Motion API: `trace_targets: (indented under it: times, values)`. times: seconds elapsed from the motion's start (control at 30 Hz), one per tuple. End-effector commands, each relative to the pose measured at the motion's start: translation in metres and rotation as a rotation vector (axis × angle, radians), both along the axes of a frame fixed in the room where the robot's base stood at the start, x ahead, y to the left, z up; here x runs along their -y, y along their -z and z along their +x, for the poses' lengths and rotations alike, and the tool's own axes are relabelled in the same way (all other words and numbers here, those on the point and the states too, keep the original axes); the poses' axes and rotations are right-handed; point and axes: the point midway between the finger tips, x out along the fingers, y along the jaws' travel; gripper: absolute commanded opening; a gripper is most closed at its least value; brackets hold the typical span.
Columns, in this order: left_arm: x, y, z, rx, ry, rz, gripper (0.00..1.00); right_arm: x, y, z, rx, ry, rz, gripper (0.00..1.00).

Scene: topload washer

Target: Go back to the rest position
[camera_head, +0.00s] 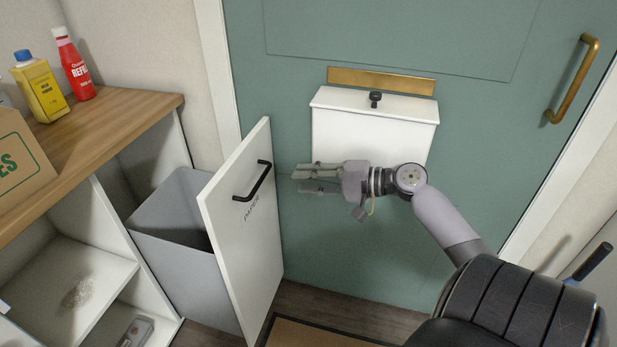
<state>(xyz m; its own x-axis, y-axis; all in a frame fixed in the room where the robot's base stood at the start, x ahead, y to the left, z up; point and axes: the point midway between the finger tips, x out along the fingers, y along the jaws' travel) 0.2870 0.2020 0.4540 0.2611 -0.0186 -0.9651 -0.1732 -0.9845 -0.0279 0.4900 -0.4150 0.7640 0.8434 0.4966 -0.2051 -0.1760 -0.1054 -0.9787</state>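My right gripper (301,172) is in front of the teal door, with its fingers pointing left. Its arm comes in from the lower right. The fingertips are near the right edge of a white pull-out front (245,235) with a black handle (254,181) and the word PAPER. The gripper appears apart from the handle and holds nothing I can see. The view does not clearly show how far apart its fingers are. My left gripper is not in view.
The pull-out front stands out from the cabinet with a grey bin (180,262) behind it. A white letter box (371,127) hangs on the teal door (480,110). A wooden counter (125,120) at left holds a yellow bottle (42,90), a red bottle (75,68) and a cardboard box (20,165).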

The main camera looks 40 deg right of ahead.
Motion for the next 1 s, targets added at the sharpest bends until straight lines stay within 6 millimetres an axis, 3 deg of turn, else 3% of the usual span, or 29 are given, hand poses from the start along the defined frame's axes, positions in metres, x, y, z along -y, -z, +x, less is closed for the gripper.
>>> trace_targets:
  times: [0.33,0.47,0.57,0.67,0.8,1.0]
  values:
    - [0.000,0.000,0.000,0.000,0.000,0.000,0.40,0.000,0.001,0.000,-0.001,0.000,-0.001,0.30]
    - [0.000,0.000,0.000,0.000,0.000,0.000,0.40,-0.008,0.018,-0.003,-0.023,-0.013,-0.038,0.30]
    - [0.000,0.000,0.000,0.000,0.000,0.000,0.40,-0.025,0.053,-0.011,-0.071,-0.046,-0.123,0.30]
    - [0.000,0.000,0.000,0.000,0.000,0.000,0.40,-0.049,0.103,-0.026,-0.135,-0.106,-0.254,0.30]
    - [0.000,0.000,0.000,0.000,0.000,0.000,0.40,-0.086,0.172,-0.057,-0.222,-0.217,-0.457,0.30]
    - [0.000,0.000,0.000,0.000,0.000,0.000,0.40,-0.132,0.245,-0.106,-0.309,-0.396,-0.736,0.30]
